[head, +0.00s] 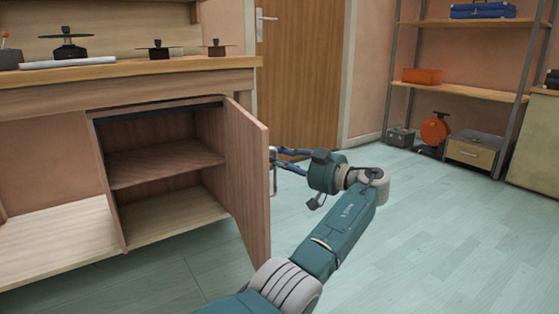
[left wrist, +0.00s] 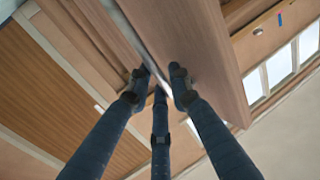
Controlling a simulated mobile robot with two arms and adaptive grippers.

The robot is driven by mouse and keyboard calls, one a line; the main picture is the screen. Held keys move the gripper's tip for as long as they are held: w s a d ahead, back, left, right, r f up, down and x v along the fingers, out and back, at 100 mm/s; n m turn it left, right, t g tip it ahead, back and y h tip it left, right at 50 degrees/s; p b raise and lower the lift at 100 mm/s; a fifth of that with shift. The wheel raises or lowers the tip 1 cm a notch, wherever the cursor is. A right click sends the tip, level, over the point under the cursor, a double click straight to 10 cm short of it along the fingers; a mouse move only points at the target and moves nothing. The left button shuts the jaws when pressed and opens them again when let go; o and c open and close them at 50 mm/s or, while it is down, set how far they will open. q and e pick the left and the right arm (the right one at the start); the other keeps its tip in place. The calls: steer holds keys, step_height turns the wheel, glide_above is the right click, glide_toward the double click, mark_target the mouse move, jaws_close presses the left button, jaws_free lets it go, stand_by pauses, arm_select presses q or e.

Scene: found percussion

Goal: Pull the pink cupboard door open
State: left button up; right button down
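The pinkish wooden cupboard door (head: 246,180) stands swung well out from the cupboard (head: 165,165), so the shelf inside shows. A silver handle (head: 273,180) is on the door's outer face. My left gripper (head: 278,158) is at that face, close by the handle's upper part. In the left wrist view, the fingers of the gripper (left wrist: 164,76) point at wooden panels, and the door seems to be the wide panel (left wrist: 190,40) there. The fingertips are a little apart; whether the handle is between them is unclear. My right gripper is not in view.
A worktop (head: 130,71) above the cupboard carries several dark cymbal-like pieces. A brown room door (head: 300,75) is behind. A shelf rack (head: 450,88) with a drum-like orange object (head: 435,130) stands at the right. The pale floor (head: 420,235) right of my arm is clear.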

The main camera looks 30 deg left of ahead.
arm_select(q)
steer(key=shift+o, duration=1.2)
steer(key=shift+s+a, duration=0.15)
steer(key=shift+a, duration=0.4)
steer(key=shift+d+f, duration=0.1)
steer(key=shift+d, duration=0.2)
steer(key=shift+d, duration=0.2)
steer(key=d, duration=1.1)
steer(key=shift+s+d, duration=0.25)
steer(key=shift+s, duration=0.1)
